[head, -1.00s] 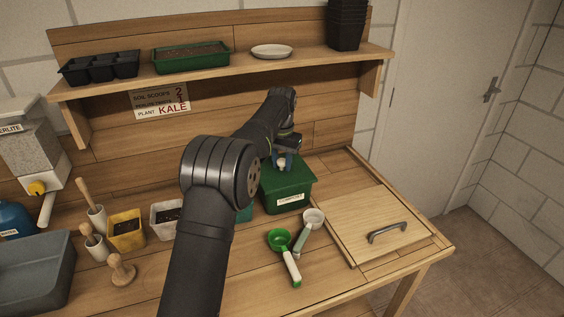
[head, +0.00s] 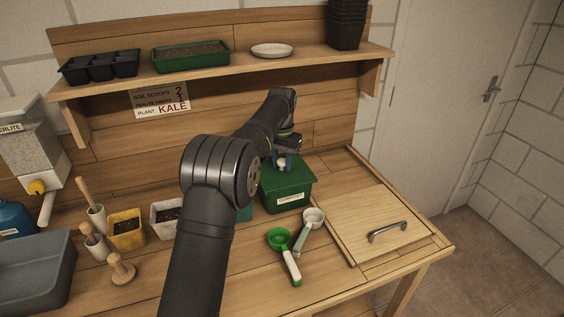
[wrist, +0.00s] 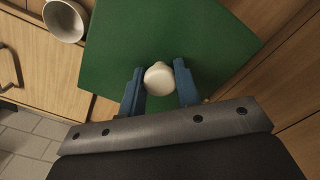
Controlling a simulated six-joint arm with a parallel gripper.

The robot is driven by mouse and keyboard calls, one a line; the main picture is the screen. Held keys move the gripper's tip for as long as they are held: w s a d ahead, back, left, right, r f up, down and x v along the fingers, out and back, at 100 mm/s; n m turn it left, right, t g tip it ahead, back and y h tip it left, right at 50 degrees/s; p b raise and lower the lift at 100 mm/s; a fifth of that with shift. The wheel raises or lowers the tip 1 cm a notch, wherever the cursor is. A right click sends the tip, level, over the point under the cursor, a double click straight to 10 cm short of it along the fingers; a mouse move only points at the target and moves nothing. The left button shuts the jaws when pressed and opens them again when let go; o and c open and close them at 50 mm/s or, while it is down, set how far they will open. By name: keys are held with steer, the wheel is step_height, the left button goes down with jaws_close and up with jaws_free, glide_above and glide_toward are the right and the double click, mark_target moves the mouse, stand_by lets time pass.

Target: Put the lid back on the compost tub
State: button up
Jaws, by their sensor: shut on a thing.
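The compost tub (head: 288,198) is a dark green box with a white label, standing on the bench right of my arm. Its green lid (head: 297,172) lies over the tub's top and looks seated, though part is behind my gripper. The lid also fills the middle of the wrist view (wrist: 150,35), with a cream round knob (wrist: 158,78) on it. My gripper (head: 281,162) is above the lid, its blue fingers on either side of the knob and shut on it. The wrist view shows the fingers (wrist: 158,85) too. The tub's rear edges are hidden.
A green scoop (head: 280,240) and a pale scoop (head: 312,218) lie in front of the tub. A wooden board with a handle (head: 375,225) is to the right. A yellow pot (head: 127,229) and a wooden dibber (head: 121,270) stand left. The shelf (head: 230,70) is above.

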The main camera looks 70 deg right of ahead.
steer(key=o, duration=1.5)
steer(key=shift+o, duration=0.2)
steer(key=shift+r, duration=0.1)
steer(key=shift+r, duration=3.4)
jaws_close()
steer(key=shift+f, duration=0.15)
